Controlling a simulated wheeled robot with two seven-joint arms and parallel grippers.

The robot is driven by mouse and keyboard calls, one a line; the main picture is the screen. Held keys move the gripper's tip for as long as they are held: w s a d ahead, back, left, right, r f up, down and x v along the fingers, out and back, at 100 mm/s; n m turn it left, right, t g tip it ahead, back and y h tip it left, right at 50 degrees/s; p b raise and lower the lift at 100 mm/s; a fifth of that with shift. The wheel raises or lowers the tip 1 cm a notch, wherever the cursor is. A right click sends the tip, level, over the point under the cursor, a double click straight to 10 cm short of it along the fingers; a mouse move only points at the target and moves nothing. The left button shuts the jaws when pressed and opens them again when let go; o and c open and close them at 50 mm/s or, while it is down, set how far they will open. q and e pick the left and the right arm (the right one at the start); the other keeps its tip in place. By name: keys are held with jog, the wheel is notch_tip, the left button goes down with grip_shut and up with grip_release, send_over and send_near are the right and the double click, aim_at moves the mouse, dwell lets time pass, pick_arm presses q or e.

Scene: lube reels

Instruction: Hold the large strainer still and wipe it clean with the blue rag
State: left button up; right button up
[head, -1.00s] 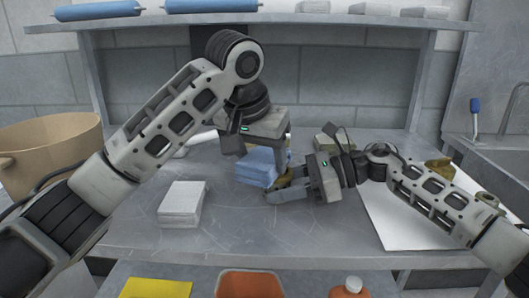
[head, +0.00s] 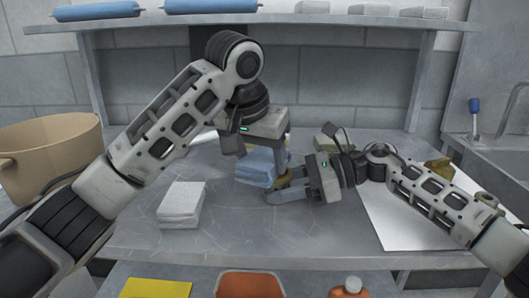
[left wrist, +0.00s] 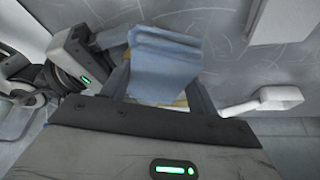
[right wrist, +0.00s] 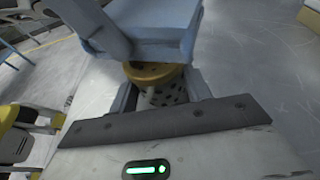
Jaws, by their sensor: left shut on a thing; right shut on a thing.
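The blue rag (head: 256,168) is folded into a thick pad. My left gripper (head: 264,150) is shut on it from above; in the left wrist view the rag (left wrist: 165,62) sits between the fingers. The large strainer is a brass-coloured, perforated cylinder, seen best in the right wrist view (right wrist: 160,85). My right gripper (head: 283,190) is shut on the strainer from the right, low over the table. The rag (right wrist: 155,22) lies across the strainer's far end in that view and appears to touch it. The rag and fingers hide much of the strainer.
A pale folded cloth stack (head: 181,204) lies left of the rag. A tan bin (head: 45,150) stands at the far left. A white sheet (head: 395,222) lies under my right arm, with a sink (head: 490,165) beyond. A shelf (head: 290,22) spans the back. The front middle of the table is clear.

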pick_arm(q)
jog(key=shift+w+d, duration=0.3)
jog(key=shift+w, duration=0.35)
jog(key=shift+w+d, duration=0.25)
jog(key=shift+w, duration=0.4)
jog(key=a+r, duration=0.5)
jog(key=r, duration=0.5)
dwell(0.5)
jog(key=d+f, duration=0.2)
jog(key=s+d+f, duration=0.1)
jog(key=d+f, duration=0.1)
jog(key=shift+s, duration=0.2)
jog(key=shift+d+f, duration=0.15)
jog(key=shift+f, duration=2.5)
jog(key=shift+f, duration=0.4)
